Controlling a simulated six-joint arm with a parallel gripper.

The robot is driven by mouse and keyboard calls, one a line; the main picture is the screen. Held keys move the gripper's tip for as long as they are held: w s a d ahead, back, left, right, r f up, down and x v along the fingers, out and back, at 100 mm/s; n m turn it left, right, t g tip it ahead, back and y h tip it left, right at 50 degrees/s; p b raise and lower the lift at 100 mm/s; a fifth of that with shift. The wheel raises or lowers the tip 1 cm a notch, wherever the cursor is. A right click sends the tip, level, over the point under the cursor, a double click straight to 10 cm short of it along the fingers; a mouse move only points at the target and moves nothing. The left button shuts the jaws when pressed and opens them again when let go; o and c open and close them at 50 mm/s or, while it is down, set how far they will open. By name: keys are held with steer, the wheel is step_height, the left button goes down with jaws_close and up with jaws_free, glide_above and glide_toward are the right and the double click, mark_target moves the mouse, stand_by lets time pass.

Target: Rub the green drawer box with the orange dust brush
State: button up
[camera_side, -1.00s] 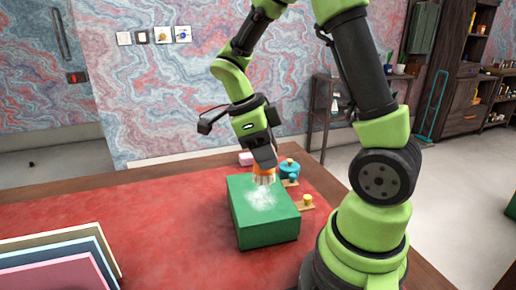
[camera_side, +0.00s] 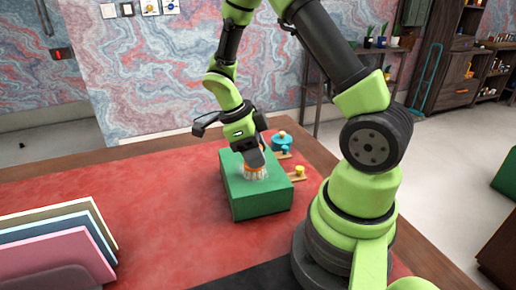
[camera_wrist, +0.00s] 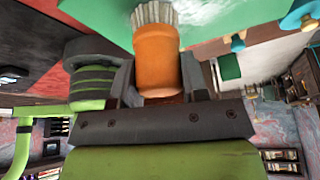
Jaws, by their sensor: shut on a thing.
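The green drawer box (camera_side: 262,199) stands on the red desk top in the side view. Its top also shows at the upper edge of the wrist view (camera_wrist: 210,22). My gripper (camera_side: 254,160) is over the box top, pointing down. It is shut on the orange dust brush (camera_wrist: 156,58), whose orange handle sits between the jaws in the wrist view. The brush's pale bristles (camera_side: 252,174) are at the box top and look to be touching it. The white dust patch is mostly hidden behind the gripper and bristles in the side view.
Upright coloured boards (camera_side: 60,245) stand at the front left. The red desk top (camera_side: 160,205) between is clear.

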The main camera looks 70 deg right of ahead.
steer(key=shift+w+d, duration=1)
steer(key=shift+d, duration=0.2)
steer(key=shift+w+d, duration=0.95)
steer(key=shift+d, duration=0.25)
steer(key=shift+w+d, duration=1)
steer(key=shift+d, duration=0.2)
steer(key=shift+s+a, duration=1.15)
steer(key=shift+a, duration=0.3)
steer(key=shift+s+a, duration=1.2)
steer(key=shift+a, duration=0.3)
steer(key=shift+s+a, duration=1.15)
steer(key=shift+a, duration=0.3)
steer(key=shift+w, duration=0.3)
steer(key=shift+w+d, duration=1.15)
steer(key=shift+d, duration=0.25)
steer(key=shift+w+d, duration=1.2)
steer(key=shift+d, duration=0.25)
steer(key=shift+w+d, duration=1.15)
steer(key=shift+d, duration=0.25)
steer(key=shift+s+a, duration=1.25)
steer(key=shift+a, duration=0.2)
steer(key=shift+s+a, duration=1.2)
steer(key=shift+a, duration=0.3)
steer(key=shift+s+a, duration=1.25)
steer(key=shift+a, duration=0.2)
steer(key=shift+w+r, duration=0.1)
steer(key=shift+r, duration=4.05)
